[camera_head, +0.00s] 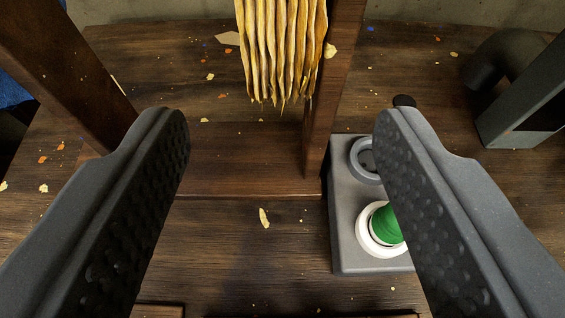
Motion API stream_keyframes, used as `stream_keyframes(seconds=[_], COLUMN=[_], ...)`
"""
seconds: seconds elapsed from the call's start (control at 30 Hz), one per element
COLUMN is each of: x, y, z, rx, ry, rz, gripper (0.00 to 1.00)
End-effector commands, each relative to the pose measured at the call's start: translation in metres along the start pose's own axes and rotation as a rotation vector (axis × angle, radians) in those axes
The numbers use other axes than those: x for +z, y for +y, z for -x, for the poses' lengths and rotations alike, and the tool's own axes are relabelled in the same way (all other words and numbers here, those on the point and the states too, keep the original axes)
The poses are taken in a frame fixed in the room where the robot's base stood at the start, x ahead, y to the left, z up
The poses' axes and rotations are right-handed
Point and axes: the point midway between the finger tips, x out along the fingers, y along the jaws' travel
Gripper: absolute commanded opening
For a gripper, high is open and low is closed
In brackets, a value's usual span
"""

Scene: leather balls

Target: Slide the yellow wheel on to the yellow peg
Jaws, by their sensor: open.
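My gripper (282,125) is open, with its two dark, dimpled fingers wide apart and nothing between them. I see no yellow wheel and no yellow peg in this view. The only large yellow thing is a bundle of hanging strips (281,45) with ragged lower ends. It hangs at the top centre, ahead of the gripper and apart from the fingers.
A wooden frame has a left post (65,70), a right post (336,70) and a base board (240,160). A grey box (345,220) with a green button (386,224) is partly behind the right finger. A dark grey device (515,95) stands right. Scraps litter the wooden table (215,245).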

Motion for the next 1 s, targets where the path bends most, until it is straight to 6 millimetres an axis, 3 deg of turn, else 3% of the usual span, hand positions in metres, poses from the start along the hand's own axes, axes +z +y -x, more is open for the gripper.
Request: stream_keyframes(seconds=[0.5,0.97,1.0], x=[0.001,0.000,0.000], y=[-0.001,-0.001,-0.001], z=[-0.067,-0.076,-0.076], rx=[-0.001,-0.001,-0.001], ry=[-0.001,0.000,0.000], rz=[0.000,0.000,0.000], gripper=[0.55,0.55,0.49])
